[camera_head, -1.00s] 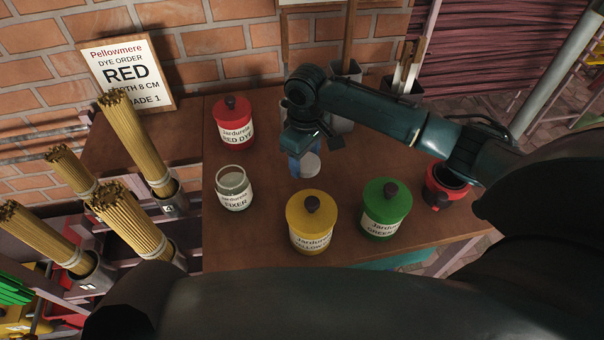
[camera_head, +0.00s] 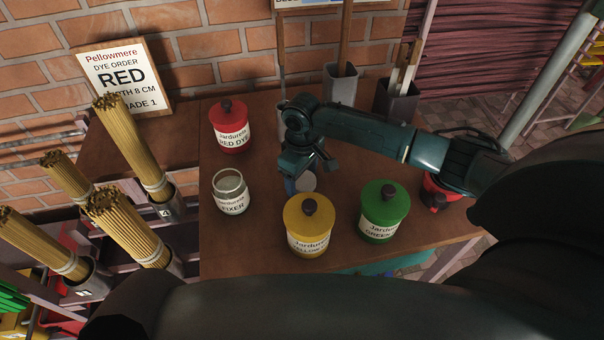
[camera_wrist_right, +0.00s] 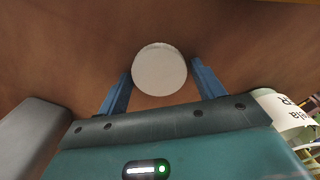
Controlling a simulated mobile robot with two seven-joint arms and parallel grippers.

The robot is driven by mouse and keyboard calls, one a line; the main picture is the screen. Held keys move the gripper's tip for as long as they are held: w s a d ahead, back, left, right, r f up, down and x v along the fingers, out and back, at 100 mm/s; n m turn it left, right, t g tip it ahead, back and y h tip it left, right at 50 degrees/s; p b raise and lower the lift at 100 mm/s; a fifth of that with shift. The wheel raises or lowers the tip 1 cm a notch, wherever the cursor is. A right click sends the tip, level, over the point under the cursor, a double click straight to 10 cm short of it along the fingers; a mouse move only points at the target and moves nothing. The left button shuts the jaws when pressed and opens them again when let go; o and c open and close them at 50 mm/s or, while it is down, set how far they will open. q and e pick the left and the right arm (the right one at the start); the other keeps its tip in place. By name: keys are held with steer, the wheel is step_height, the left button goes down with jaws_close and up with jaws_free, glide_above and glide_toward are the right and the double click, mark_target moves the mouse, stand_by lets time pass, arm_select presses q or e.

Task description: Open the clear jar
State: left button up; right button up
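The clear jar (camera_head: 230,192), labelled FIXER, stands upright on the wooden table, left of my right gripper. Its glass rim shows with no lid on it. My right gripper (camera_head: 303,180) is right of the jar, just behind the yellow jar. A pale round lid (camera_head: 307,182) is at its fingertips. In the right wrist view the lid (camera_wrist_right: 159,69) sits between the two blue fingers (camera_wrist_right: 161,75), which appear to touch its sides. How high the lid is above the table is hard to tell. My left gripper is not visible.
A red jar (camera_head: 231,128) stands behind the clear jar. A yellow jar (camera_head: 308,228) and a green jar (camera_head: 384,212) stand at the front. A red container (camera_head: 437,192) is at the right, grey holders (camera_head: 341,88) at the back. Incense bundles (camera_head: 130,230) stand left of the table.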

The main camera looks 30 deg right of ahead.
mark_target(302, 179)
steer(key=shift+o, duration=0.9)
steer(key=shift+r, duration=0.25)
step_height(302, 179, up, 12)
steer(key=p, duration=0.1)
steer(key=shift+f, duration=0.1)
